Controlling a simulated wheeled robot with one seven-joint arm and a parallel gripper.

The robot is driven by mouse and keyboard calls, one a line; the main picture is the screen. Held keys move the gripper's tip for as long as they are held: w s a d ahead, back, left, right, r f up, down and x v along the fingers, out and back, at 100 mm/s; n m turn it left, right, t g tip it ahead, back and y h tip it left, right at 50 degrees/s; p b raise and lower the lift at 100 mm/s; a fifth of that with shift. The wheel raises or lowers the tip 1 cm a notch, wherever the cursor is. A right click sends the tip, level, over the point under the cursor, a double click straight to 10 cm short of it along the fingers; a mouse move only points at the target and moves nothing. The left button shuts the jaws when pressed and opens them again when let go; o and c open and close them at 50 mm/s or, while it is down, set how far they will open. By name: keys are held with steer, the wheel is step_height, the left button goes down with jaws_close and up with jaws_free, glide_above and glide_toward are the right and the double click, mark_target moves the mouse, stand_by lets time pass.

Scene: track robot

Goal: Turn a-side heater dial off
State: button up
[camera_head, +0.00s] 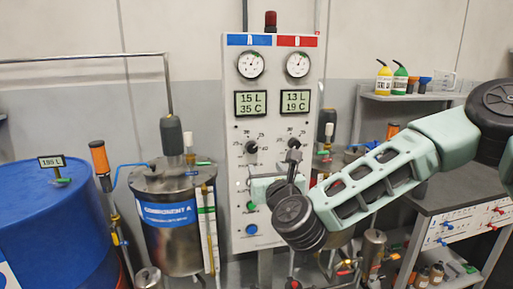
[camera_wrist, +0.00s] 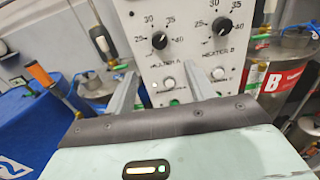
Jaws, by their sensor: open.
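The A-side heater dial (camera_wrist: 159,40) is a black knob on the white panel, with 25, 30, 35 and 40 around it; its exact pointer setting is too small to read surely. It also shows in the head view (camera_head: 251,147), below the A display (camera_head: 250,104), which reads 15 L and 35 C. The B-side dial (camera_wrist: 222,26) sits to its right. My gripper (camera_wrist: 162,74) is open and empty, its two fingers apart and pointing at the panel below the A dial. In the head view my arm partly hides the hand and lower panel.
White buttons (camera_wrist: 169,80) sit under the dials. The Component A tank (camera_head: 168,239) and a blue drum (camera_head: 45,225) stand left of the panel. A workbench (camera_head: 462,190) is at right. A red-labelled B tank (camera_wrist: 288,78) shows right in the wrist view.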

mark_target(252, 148)
steer(key=p+x, duration=0.4)
steer(key=x, duration=1)
steer(key=shift+w+a, duration=0.2)
steer(key=shift+w, duration=0.1)
steer(key=c, duration=1)
